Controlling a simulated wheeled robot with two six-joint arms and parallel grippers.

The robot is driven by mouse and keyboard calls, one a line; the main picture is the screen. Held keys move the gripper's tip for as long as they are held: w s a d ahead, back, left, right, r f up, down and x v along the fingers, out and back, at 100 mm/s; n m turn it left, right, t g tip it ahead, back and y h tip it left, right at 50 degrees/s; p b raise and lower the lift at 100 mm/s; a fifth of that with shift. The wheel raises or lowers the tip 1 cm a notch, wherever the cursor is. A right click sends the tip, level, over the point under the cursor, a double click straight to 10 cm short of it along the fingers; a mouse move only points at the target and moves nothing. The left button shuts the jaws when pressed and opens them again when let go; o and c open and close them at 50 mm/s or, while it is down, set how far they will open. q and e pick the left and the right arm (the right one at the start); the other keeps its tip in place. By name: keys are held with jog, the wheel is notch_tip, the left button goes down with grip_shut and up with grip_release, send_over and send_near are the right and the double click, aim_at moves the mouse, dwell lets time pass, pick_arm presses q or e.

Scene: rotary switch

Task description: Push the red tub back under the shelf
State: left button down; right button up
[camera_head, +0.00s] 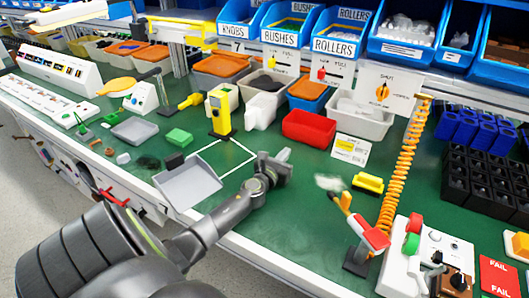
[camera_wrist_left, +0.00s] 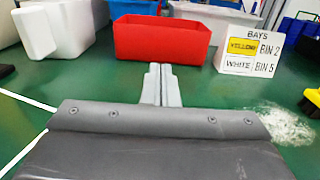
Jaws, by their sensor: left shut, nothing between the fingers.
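The red tub (camera_head: 309,132) stands upright on the green bench top, in front of a blue tub with an orange lid. In the left wrist view the red tub (camera_wrist_left: 162,38) is straight ahead, its front wall facing me. My left gripper (camera_head: 286,155) is low over the bench, in front of the tub. Its fingers (camera_wrist_left: 160,72) are shut and empty, pointing at the tub's front wall; a gap seems to remain, but contact is hard to judge. The shelf with blue labelled bins (camera_head: 345,45) runs above and behind the tubs. My right gripper is not in view.
A white tub (camera_head: 262,108) stands left of the red tub and a pale grey tub (camera_head: 362,122) right of it. A BAYS card (camera_wrist_left: 250,50) stands close at right. Bare bench lies before the tub.

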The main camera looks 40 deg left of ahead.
pick_arm(q)
jog(key=v, duration=1.3)
jog(key=shift+d+r, duration=0.1)
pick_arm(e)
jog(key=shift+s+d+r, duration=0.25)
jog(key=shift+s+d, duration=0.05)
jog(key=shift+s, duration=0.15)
pick_arm(q)
jog(key=shift+s, duration=0.1)
